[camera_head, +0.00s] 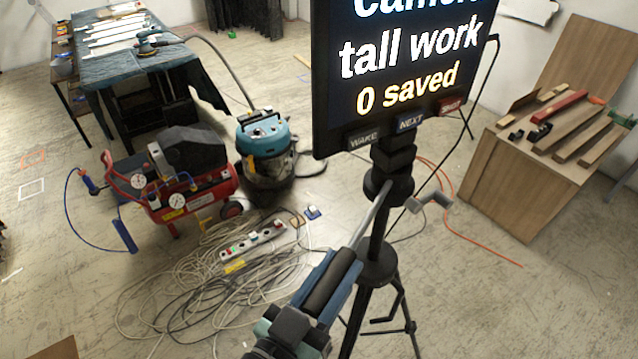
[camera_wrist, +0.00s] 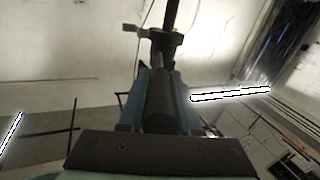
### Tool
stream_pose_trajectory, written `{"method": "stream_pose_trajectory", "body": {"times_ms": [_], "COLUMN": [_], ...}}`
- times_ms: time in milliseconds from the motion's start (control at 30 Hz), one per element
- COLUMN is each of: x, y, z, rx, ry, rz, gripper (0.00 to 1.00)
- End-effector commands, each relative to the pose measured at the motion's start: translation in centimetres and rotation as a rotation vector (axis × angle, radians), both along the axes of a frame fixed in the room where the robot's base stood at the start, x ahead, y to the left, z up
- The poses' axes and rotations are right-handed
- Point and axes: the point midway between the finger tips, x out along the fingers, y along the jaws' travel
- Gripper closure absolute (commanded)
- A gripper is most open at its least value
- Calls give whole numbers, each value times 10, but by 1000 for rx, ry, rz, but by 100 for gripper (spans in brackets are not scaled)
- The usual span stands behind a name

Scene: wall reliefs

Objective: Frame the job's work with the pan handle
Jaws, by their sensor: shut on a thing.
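A black tripod (camera_head: 373,257) stands at centre right in the head view, with a dark screen (camera_head: 405,75) on top. The screen reads "tall work" and "0 saved"; its top line is cut off. Below are buttons marked WAKE (camera_head: 362,139) and NEXT (camera_head: 410,122), and a red one (camera_head: 451,106). The pan handle (camera_head: 373,216) is a grey rod slanting down from the tripod head to a dark grip. My gripper (camera_head: 338,266) is shut on that grip. In the wrist view the dark grip (camera_wrist: 159,100) lies between my blue fingers.
A wooden bench (camera_head: 525,180) with clamps stands at right. A red compressor (camera_head: 190,195) and teal vacuum (camera_head: 263,140) stand at left. Tangled cables (camera_head: 190,290) and a power strip (camera_head: 252,241) lie on the floor near the tripod. A covered worktable (camera_head: 130,65) stands behind.

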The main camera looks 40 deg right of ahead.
Motion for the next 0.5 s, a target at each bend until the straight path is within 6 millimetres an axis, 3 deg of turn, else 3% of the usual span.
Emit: {"method": "stream_pose_trajectory", "body": {"times_ms": [400,433,500], "x": [-4,-4,-4], "y": [-1,-1,-1], "z": [1,0,0], "rx": [-2,-2,-2], "ry": [1,1,1], "rz": [17,17,17], "gripper": [100,64,51]}}
